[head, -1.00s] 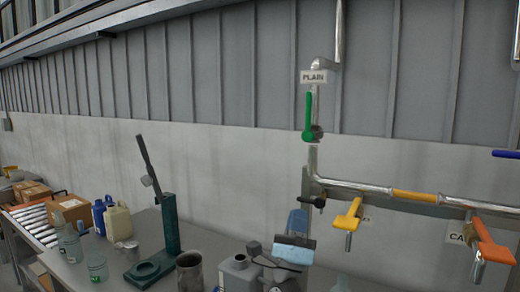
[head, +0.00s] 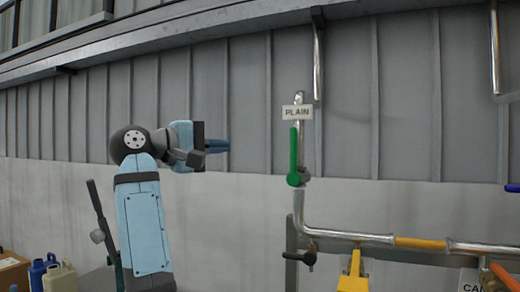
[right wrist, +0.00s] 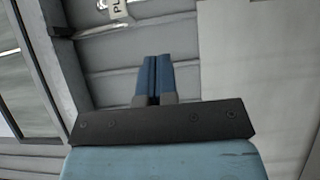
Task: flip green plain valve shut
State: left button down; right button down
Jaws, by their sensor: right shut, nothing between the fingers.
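The green valve handle (head: 294,150) points straight up along the vertical pipe, just below the PLAIN sign (head: 297,112). My right gripper (head: 226,146) is raised to the left of the handle, at about its height in the picture, with a visible gap between them. Its blue fingers (right wrist: 153,72) are shut together with nothing between them. In the right wrist view a piece of the PLAIN sign (right wrist: 118,8) shows at the top edge; the green handle is not visible there. My left gripper is not in view.
A dark-handled fitting (head: 302,257) sits under the green valve. Bottles (head: 58,277) stand at lower left. The wall behind is ribbed metal.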

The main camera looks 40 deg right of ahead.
jog(key=shift+s+r, duration=0.1)
jog(key=shift+d, duration=0.1)
jog(key=p, duration=0.3)
send_near(294, 152)
jog(key=w+d+r, duration=0.2)
jog(key=w+d, duration=0.2)
jog(key=w, duration=0.1)
jog(key=s+d, duration=0.2)
jog(key=s+d+p, duration=0.1)
jog(key=shift+s+d+f, duration=0.2)
jog(key=shift+s+f, duration=0.05)
jog(key=shift+s, duration=0.1)
jog(key=shift+d, duration=0.1)
